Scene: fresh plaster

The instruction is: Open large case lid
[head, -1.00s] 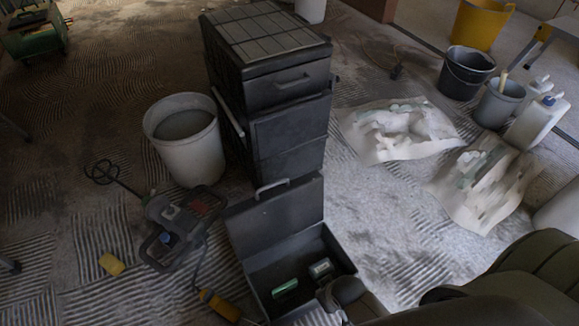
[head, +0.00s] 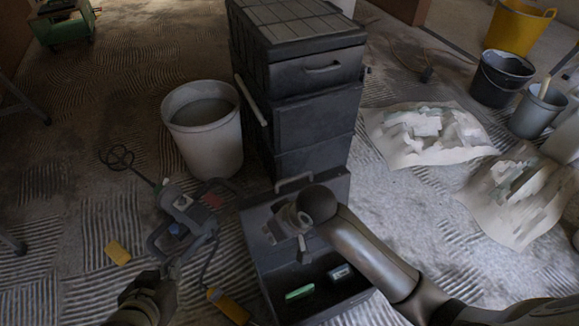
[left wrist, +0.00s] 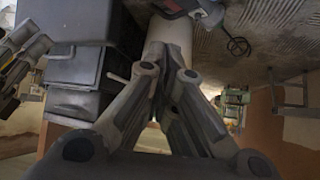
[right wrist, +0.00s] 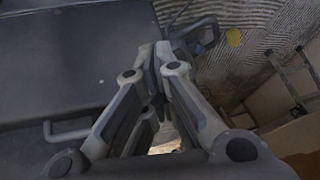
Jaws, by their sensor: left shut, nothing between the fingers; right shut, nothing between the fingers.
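The large dark case (head: 328,300) lies open on the floor at the bottom middle of the head view. Its lid (head: 256,228) stands raised at the back, close to the black drawer stack, with its handle (head: 293,183) at the top edge. My right gripper (head: 302,245) is shut and empty, in front of the lid and above the case; it hides part of both. In the right wrist view a dark panel with a handle (right wrist: 68,131) lies left of the fingers. My left gripper (head: 150,287) is shut and empty, left of the case.
The black drawer stack (head: 312,120) stands behind the case, with a white bucket (head: 205,135) to its left. A mixer tool (head: 185,220) and a yellow-handled tool (head: 228,305) lie left of the case. Crumpled sheets (head: 425,140) lie on the floor to the right.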

